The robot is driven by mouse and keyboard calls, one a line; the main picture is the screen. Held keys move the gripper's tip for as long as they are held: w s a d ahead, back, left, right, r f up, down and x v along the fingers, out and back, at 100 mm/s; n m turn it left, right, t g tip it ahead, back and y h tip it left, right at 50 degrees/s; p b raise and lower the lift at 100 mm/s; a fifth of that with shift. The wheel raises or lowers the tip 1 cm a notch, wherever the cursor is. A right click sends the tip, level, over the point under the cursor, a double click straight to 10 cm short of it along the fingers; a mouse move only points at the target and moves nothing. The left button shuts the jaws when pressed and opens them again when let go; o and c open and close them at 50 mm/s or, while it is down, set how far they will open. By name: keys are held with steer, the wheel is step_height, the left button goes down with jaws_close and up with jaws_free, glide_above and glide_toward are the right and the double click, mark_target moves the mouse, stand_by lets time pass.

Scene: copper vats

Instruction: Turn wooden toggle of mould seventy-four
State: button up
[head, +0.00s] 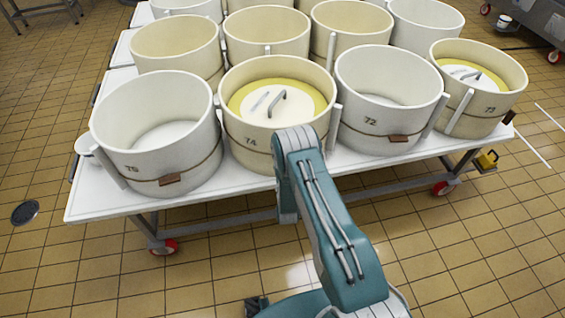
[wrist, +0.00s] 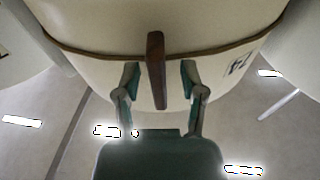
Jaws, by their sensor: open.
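Mould seventy-four (head: 238,125) is a cream round tub in the front row, with a yellow and white lid with a metal handle inside. Its wooden toggle is hidden behind my arm in the head view. In the wrist view the brown wooden toggle (wrist: 155,58) stands upright in the picture, crossing the thin band (wrist: 100,55) around the mould (wrist: 200,25). My gripper (wrist: 160,72) is open, one finger on each side of the toggle. A gap shows on both sides, slightly wider on the right. My fingers are hidden in the head view.
Mould 75 (head: 155,140) stands close on the left and mould 72 (head: 385,110) close on the right, each with a toggle along its band. The white wheeled table (head: 110,205) is crowded with moulds. The tiled floor (head: 80,270) in front is clear.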

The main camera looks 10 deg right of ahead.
steer(key=s+a+f, duration=0.1)
steer(key=s, duration=1)
steer(key=shift+s+a+f, duration=0.35)
steer(key=shift+f, duration=0.05)
steer(key=w+r+g, duration=0.3)
steer(key=w+r, duration=0.7)
steer(key=r, duration=0.3)
step_height(320, 180, up, 14)
steer(key=s+g+y, duration=0.1)
steer(key=g+y, duration=0.1)
steer(key=g, duration=0.1)
steer(key=s+r+g+y, duration=0.1)
steer(key=s+r+g, duration=0.1)
steer(key=s+r, duration=0.55)
steer(key=s+d+r+n+g, duration=0.1)
steer(key=s+r+g, duration=0.2)
steer(key=s, duration=1)
steer(key=s+r+g, duration=0.2)
steer(key=s+r, duration=0.3)
steer(key=s, duration=0.8)
steer(key=shift+d+r+n+g, duration=0.35)
steer(key=shift+d+n+g, duration=0.05)
